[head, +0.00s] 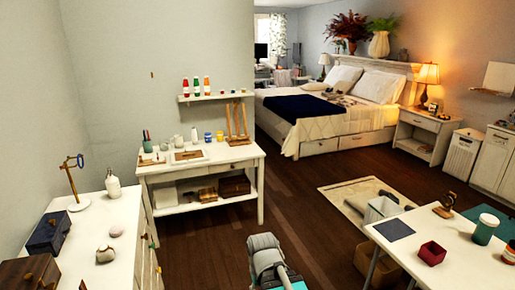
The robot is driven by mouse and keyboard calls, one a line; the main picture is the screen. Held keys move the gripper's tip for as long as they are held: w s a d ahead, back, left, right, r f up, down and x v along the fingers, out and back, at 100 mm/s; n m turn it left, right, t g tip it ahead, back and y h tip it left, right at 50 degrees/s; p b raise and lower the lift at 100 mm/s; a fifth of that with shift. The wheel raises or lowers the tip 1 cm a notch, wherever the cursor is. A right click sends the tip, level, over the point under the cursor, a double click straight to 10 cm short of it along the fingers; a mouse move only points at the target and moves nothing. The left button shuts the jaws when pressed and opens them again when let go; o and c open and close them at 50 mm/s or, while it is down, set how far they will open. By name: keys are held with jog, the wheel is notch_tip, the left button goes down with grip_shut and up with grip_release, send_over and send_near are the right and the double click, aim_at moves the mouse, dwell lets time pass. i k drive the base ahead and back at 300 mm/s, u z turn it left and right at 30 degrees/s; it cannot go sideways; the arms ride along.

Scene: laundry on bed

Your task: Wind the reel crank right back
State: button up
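A small brown object with a rounded upper part on a base (445,205) stands at the back of the white table on the right. It may be the reel, but it is too small to make out a crank or its position. No other thing here is clearly a reel. Part of my own grey and teal arm shows at the bottom centre. My gripper's fingers cannot be made out, and nothing held is visible.
A white desk (205,168) stands at the wall, a cluttered dresser (125,245) at left. Dark floor (300,215) is open between.

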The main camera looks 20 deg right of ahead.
aim_at(447, 201)
jog(key=z, duration=0.55)
jog(key=i, duration=1)
jog(key=z, duration=0.6)
jog(key=k, duration=0.9)
jog(key=z, duration=0.15)
jog(key=i, duration=0.9)
jog(key=u, duration=0.05)
